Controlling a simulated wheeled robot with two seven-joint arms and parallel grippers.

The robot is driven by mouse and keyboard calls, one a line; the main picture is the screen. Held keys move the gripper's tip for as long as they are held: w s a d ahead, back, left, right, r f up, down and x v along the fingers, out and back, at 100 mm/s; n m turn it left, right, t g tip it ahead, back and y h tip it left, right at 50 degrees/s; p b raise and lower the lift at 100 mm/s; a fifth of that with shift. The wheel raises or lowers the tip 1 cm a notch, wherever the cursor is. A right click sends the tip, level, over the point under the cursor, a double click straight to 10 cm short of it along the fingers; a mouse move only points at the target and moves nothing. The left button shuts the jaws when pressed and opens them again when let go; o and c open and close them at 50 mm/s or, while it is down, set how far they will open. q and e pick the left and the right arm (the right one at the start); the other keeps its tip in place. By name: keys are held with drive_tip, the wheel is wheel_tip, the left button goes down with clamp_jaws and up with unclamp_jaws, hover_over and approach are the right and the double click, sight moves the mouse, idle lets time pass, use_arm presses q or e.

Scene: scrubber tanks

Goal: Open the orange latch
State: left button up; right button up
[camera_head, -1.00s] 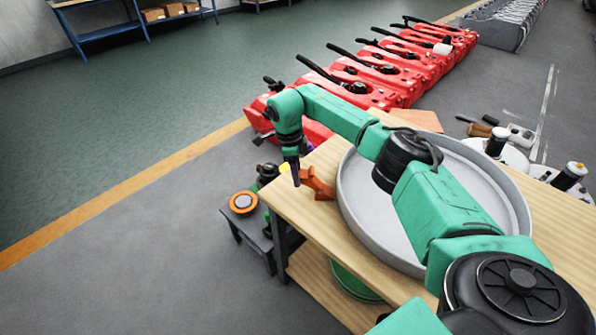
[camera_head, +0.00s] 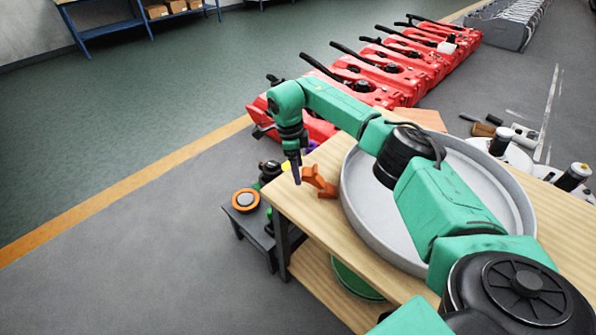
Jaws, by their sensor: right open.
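The orange latch (camera_head: 319,181) is a small angular piece on the wooden table (camera_head: 283,195), near its far left corner and left of the large grey round tray. My right arm reaches over the tray from the lower right. My right gripper (camera_head: 296,178) points down just left of the latch, close beside it. It is open; whether a finger touches the latch is too small to tell. My left gripper is not in view.
The large grey round tray (camera_head: 356,226) fills much of the tabletop. Several red tanks (camera_head: 385,75) with black handles stand in a row behind. A small dark stand with an orange-rimmed round part (camera_head: 245,200) is left of the table. Tools and bottles lie at the right.

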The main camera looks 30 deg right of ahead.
wheel_tip(320, 180, up, 13)
drive_tip(key=w+a+b, duration=0.1)
drive_tip(key=shift+a, duration=0.4)
